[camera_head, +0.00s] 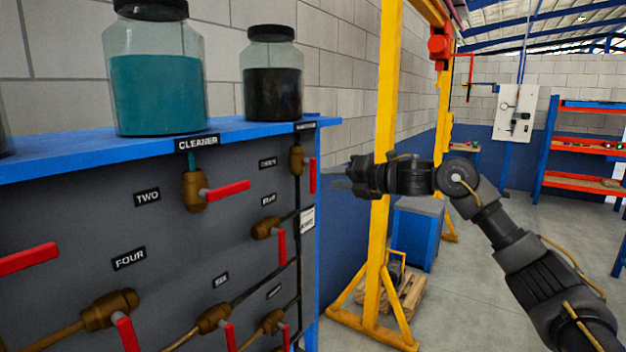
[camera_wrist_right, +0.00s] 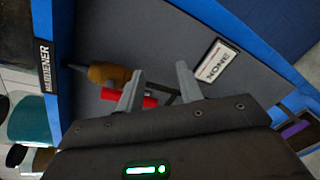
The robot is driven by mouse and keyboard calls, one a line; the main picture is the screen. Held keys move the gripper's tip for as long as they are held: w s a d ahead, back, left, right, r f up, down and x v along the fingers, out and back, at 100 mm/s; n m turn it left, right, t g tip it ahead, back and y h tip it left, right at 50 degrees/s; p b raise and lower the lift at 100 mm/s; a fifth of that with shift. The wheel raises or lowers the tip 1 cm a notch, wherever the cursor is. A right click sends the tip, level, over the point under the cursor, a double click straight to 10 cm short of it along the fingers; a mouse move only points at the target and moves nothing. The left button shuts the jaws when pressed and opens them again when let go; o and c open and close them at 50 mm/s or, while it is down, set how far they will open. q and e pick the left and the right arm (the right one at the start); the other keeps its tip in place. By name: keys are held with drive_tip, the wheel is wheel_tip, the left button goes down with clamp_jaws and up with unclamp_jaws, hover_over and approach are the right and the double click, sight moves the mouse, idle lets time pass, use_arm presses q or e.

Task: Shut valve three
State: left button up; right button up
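The valve beside the small label that seems to read THREE (camera_head: 267,163) has a brass body (camera_head: 297,160) and a red handle (camera_head: 312,176) standing vertical along the pipe, near the panel's right edge. My right gripper (camera_head: 337,178) is just right of this handle, pointing left toward the panel. In the right wrist view the brass body (camera_wrist_right: 108,76) and red handle (camera_wrist_right: 142,98) show, the handle partly behind one finger. The fingers of the right gripper (camera_wrist_right: 160,72) are apart, with nothing clearly held between them. My left gripper is out of view.
A teal jar (camera_head: 158,90) and a dark jar (camera_head: 273,80) stand on the blue shelf (camera_head: 100,150) above. Valve two (camera_head: 194,190) has its handle pointing right; more valves sit below. A yellow frame (camera_head: 383,200) stands behind my right gripper.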

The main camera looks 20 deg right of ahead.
sight(315, 178)
drive_tip(key=s+r+n+g+h+p, duration=0.1)
drive_tip(key=s+r+n+g, duration=0.1)
drive_tip(key=s+r+n, duration=0.55)
drive_tip(key=w+a+f+n+p, duration=0.1)
drive_tip(key=w+a+f+p, duration=0.1)
drive_tip(key=f, duration=0.1)
drive_tip(key=w+a+f+n+p, duration=0.2)
drive_tip(key=w+a+f, duration=0.1)
drive_tip(key=shift+w+a, duration=0.15)
drive_tip(key=shift+a, duration=0.2)
drive_tip(key=shift+w+a+f, duration=0.35)
drive_tip(key=shift+w, duration=0.1)
drive_tip(key=shift+c, duration=0.5)
clamp_jaws()
